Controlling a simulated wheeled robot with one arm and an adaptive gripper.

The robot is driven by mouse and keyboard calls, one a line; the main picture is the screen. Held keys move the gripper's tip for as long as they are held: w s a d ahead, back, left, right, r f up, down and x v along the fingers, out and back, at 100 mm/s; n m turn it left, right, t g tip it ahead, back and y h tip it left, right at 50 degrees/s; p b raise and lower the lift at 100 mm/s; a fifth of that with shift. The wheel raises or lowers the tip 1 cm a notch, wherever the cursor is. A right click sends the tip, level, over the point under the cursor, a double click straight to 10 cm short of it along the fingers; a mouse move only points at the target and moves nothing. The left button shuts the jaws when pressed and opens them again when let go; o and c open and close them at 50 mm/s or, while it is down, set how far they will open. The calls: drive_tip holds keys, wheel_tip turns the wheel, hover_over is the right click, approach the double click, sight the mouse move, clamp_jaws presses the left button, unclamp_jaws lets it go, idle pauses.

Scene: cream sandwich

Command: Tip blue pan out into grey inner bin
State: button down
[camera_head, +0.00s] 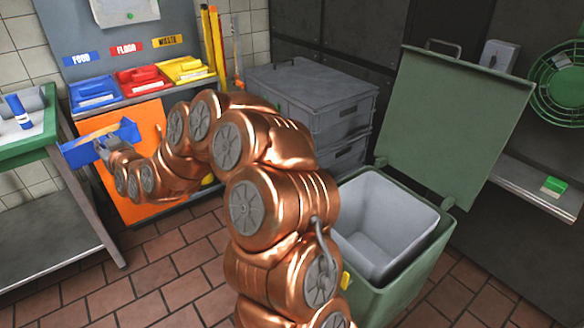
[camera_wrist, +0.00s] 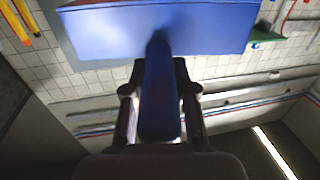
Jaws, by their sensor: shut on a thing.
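The blue pan (camera_head: 82,152) is at the left of the head view, in front of the orange cabinet. My gripper (camera_head: 112,138) is shut on its handle. In the wrist view the handle (camera_wrist: 160,100) runs between my fingers to the wide blue pan body (camera_wrist: 160,32). I cannot tell what lies in the pan. The grey inner bin (camera_head: 380,205) sits inside a green outer bin (camera_head: 405,285) at the right, well away from the pan. Its visible inside looks empty. Part of its near left side is hidden behind my copper arm.
The green lid (camera_head: 450,125) stands open behind the bin. Grey crates (camera_head: 310,90) are stacked left of it. Blue, red and yellow pans (camera_head: 140,78) sit on the orange cabinet (camera_head: 130,195). A green-edged table (camera_head: 30,145) stands at left, close to the held pan.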

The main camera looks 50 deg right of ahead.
drive_tip(key=w+d+m+g+h+p, duration=0.1)
drive_tip(key=d+m+h, duration=0.4)
drive_tip(key=d, duration=0.8)
drive_tip(key=s+d+f+m+g+h+p, duration=0.15)
drive_tip(key=s+d+m+g+h, duration=0.35)
drive_tip(key=d, duration=0.8)
drive_tip(key=s+d+f+m+g+h+p, duration=0.1)
drive_tip(key=s+d+f+m+g+h, duration=0.35)
drive_tip(key=d, duration=0.75)
drive_tip(key=s+d+f+m+g+h+p, duration=0.1)
drive_tip(key=s+d+m+g, duration=0.1)
drive_tip(key=s+d+g, duration=0.4)
drive_tip(key=s+d+f+m+g+h+p, duration=0.1)
drive_tip(key=s+d+m+g+h, duration=0.2)
drive_tip(key=s, duration=0.4)
drive_tip(key=s+f+m+g+y+p, duration=0.1)
drive_tip(key=s+f+m+g+y, duration=0.2)
drive_tip(key=s+g, duration=0.45)
drive_tip(key=s+f+m+g+y+p, duration=0.1)
drive_tip(key=s+m+g+y, duration=0.35)
drive_tip(key=s, duration=0.65)
drive_tip(key=s+d+r+t+y+p, duration=0.5)
drive_tip(key=s+d+t+y+p, duration=0.3)
drive_tip(key=p, duration=0.9)
drive_tip(key=shift+s+d+t+y, duration=0.3)
drive_tip(key=shift+s+d+t, duration=0.15)
drive_tip(key=shift+s+t, duration=0.7)
